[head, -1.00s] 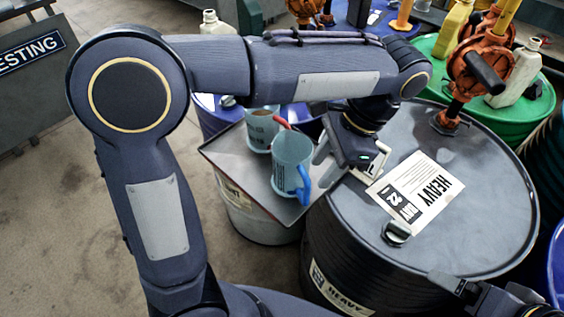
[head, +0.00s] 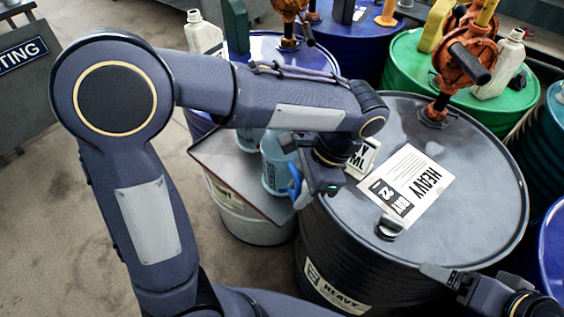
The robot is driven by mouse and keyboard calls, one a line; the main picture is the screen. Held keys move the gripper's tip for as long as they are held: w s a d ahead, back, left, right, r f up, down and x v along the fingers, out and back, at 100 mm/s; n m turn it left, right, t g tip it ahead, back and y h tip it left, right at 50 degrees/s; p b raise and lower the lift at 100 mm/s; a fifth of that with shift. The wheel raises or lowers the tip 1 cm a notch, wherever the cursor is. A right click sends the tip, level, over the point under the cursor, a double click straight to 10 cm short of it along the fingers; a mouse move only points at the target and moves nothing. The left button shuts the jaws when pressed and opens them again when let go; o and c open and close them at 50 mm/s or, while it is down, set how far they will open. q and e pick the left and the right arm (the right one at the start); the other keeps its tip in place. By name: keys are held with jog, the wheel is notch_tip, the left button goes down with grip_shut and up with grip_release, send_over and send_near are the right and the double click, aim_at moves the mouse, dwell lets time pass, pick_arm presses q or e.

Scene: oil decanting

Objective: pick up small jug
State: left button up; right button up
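Two translucent light-blue jugs stand on a grey tray. The front jug (head: 275,169) has a darker blue handle on its right side. The back jug (head: 246,140) is mostly hidden behind my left arm. I cannot tell from their visible parts which is the smaller. My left gripper (head: 302,184) is at the front jug's handle, pointing down and left. Its fingers are largely hidden, so I cannot tell whether they are open or closed on the handle. My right gripper (head: 438,273) is low at the right, by the dark drum's front edge, apart from the jugs; its opening is unclear.
The tray (head: 215,160) rests on a pale bucket (head: 250,223). A large dark drum (head: 465,190) with a "HEAVY" sheet (head: 409,187) stands right of it. Blue and green drums with pumps stand behind.

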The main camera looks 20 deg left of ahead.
pick_arm(q)
grip_shut()
jog(key=shift+r, duration=0.1)
